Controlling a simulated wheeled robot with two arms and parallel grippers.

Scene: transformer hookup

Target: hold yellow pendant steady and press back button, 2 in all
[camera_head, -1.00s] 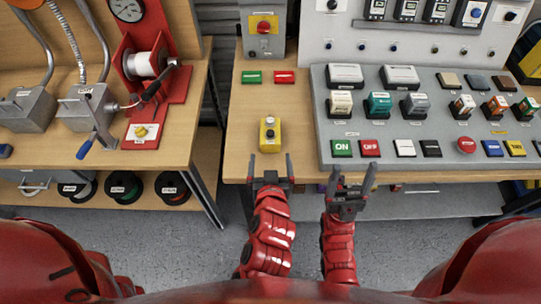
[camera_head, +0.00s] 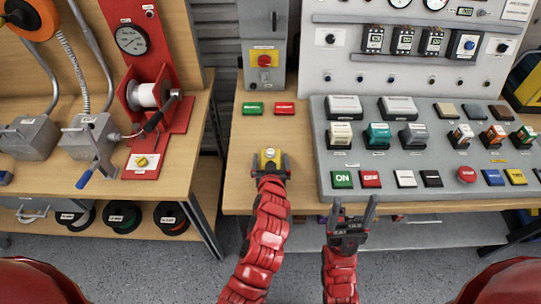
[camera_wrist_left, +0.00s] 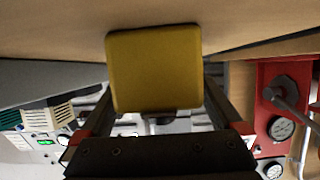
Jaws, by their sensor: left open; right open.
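The yellow pendant (camera_head: 270,154) lies on the wooden bench top, left of the grey control panel. My left gripper (camera_head: 270,168) is open at its near end, with one finger on each side of it. In the left wrist view the plain yellow end face of the pendant (camera_wrist_left: 155,68) shows between the open fingers (camera_wrist_left: 160,115); I cannot tell whether they touch it. The lower part of the pendant and its near button are hidden by my gripper in the head view. My right gripper (camera_head: 352,215) is open and empty, in front of the bench edge.
The grey control panel (camera_head: 335,160) with ON and OFF buttons and many switches stands to the right. Green (camera_head: 253,108) and red (camera_head: 285,108) labels lie behind the pendant. A red winch stand (camera_head: 180,120) stands on the left bench. Bench top around the pendant is clear.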

